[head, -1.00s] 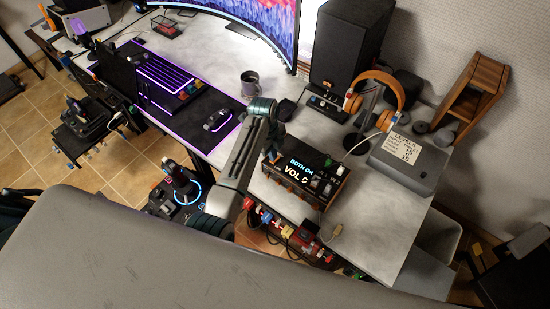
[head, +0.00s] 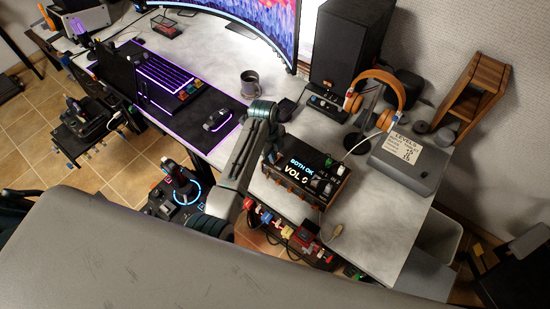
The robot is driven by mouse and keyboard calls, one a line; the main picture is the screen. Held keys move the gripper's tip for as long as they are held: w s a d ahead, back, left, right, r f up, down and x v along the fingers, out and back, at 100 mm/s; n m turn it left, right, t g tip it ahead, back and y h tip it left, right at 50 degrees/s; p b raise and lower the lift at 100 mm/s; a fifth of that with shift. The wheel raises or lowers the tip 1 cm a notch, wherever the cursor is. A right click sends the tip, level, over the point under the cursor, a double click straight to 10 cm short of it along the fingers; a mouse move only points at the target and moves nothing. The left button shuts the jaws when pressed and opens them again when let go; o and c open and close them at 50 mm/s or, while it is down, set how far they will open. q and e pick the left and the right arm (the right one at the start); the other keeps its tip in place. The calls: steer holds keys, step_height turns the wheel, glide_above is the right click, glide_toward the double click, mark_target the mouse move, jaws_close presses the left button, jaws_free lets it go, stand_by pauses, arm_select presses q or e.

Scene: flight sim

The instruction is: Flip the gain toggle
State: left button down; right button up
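A small dark box with wooden sides (head: 294,183) sits at the desk's front edge, with a lit display (head: 300,170) reading "BOTH OK" and "VOL 0". Small knobs or switches (head: 326,187) are on the right of its top face; I cannot tell which one is the gain toggle. My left gripper (head: 272,153) points down at the box's back left corner, left of the display. Its fingers are small and dark against the box, so I cannot tell whether they are open or touching it. My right gripper is not in view.
A grey box with a paper note (head: 408,172), orange headphones (head: 378,98) and a speaker (head: 348,50) stand right and behind. A mug (head: 249,84) and mouse (head: 217,120) are to the left. A cable crosses behind the box. The desk right of it (head: 375,220) is clear.

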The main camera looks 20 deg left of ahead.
arm_select(q)
steer(key=shift+s+f, duration=0.1)
steer(key=shift+f, duration=0.15)
step_height(320, 180, up, 2)
steer(key=shift+r+p, duration=0.1)
steer(key=shift+p, duration=0.8)
steer(key=shift+r, duration=2.4)
